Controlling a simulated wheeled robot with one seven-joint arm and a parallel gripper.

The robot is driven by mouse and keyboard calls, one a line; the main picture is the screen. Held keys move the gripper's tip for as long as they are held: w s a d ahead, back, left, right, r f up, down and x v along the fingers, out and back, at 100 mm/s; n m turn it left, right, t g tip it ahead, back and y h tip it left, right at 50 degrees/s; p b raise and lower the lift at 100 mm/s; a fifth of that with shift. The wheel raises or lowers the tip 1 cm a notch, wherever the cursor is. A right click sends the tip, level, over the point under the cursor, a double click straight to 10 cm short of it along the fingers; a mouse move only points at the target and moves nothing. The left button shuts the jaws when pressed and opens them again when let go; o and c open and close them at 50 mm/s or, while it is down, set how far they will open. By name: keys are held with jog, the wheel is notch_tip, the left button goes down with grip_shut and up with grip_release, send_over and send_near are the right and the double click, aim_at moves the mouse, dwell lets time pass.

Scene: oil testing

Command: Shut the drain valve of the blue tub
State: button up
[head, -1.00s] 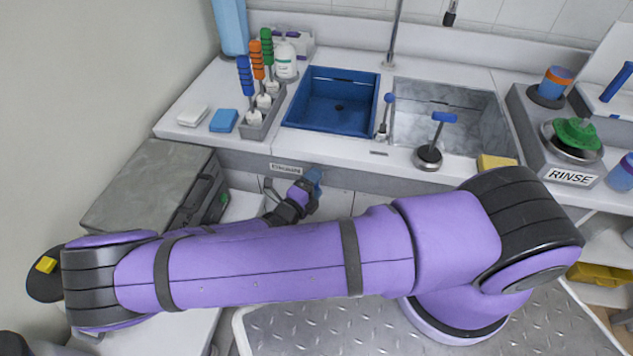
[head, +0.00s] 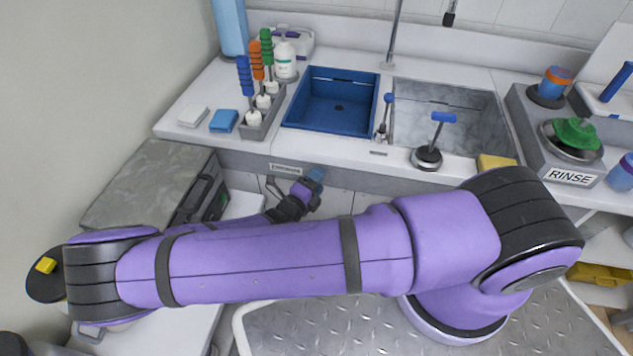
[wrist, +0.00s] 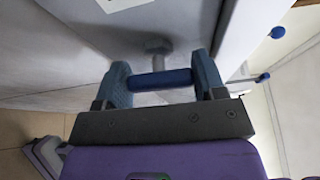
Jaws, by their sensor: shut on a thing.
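The blue tub (head: 332,118) is the left, blue-lined basin in the counter in the head view; it looks empty, with a dark drain hole in its floor. In the wrist view a blue bar handle (wrist: 160,80), apparently the drain valve's, lies crosswise in front of a grey round stem. My gripper (wrist: 162,84) is shut on this bar, one finger at each end. In the head view my gripper (head: 314,182) is below the counter's front edge, under the tub. The valve is hidden there, and its body is mostly unseen in the wrist view.
A grey case (head: 150,185) stands left of my gripper. Two blue knobs (wrist: 277,32) show at right in the wrist view.

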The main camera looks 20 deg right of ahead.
jog(key=m+y, duration=0.1)
jog(key=m, duration=0.3)
jog(key=shift+y, duration=0.4)
jog(key=m+y, duration=0.1)
jog(key=m, duration=0.2)
jog(key=shift+y, duration=0.4)
jog(key=m+y, duration=0.1)
jog(key=m, duration=0.1)
jog(key=shift+m+y, duration=0.3)
jog(key=shift+m, duration=0.1)
jog(key=shift+a+m+t+y, duration=0.1)
jog(key=shift+m+t+y, duration=0.75)
jog(key=shift+m, duration=0.65)
jog(key=o, duration=0.6)
jog(key=shift+o, duration=0.2)
jog(key=shift+s, duration=0.1)
jog(key=v, duration=1)
jog(key=shift+s+a+r, duration=0.15)
jog(key=shift+s+r, duration=0.05)
jog(key=shift+r, duration=0.05)
